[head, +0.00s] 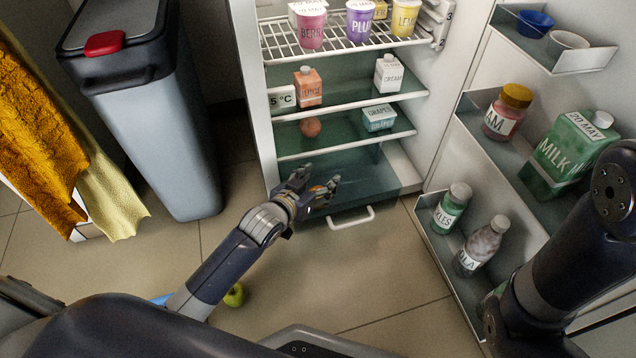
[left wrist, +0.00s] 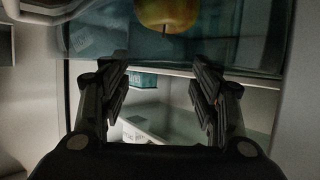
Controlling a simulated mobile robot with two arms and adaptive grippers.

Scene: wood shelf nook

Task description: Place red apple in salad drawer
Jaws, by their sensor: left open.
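The red apple (head: 310,127) sits on a tinted glass shelf inside the open fridge, left of the grapes box (head: 380,117). In the left wrist view a yellow-red apple (left wrist: 168,14) shows at the top edge, cut off by the frame. My left gripper (head: 318,188) is open and empty, below and in front of that shelf; its spread fingers (left wrist: 160,88) show in the left wrist view. The salad drawer (head: 345,212), with a white handle (head: 351,219), is at the fridge bottom, partly behind my gripper. I cannot tell how far it is open. My right gripper is out of view.
The fridge door (head: 455,150) stands open at right, with milk (head: 566,155), jam (head: 507,112) and bottles. A juice carton (head: 308,87) stands on the shelf above the apple. A bin (head: 150,130) is at left. A green apple (head: 236,295) lies on the floor.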

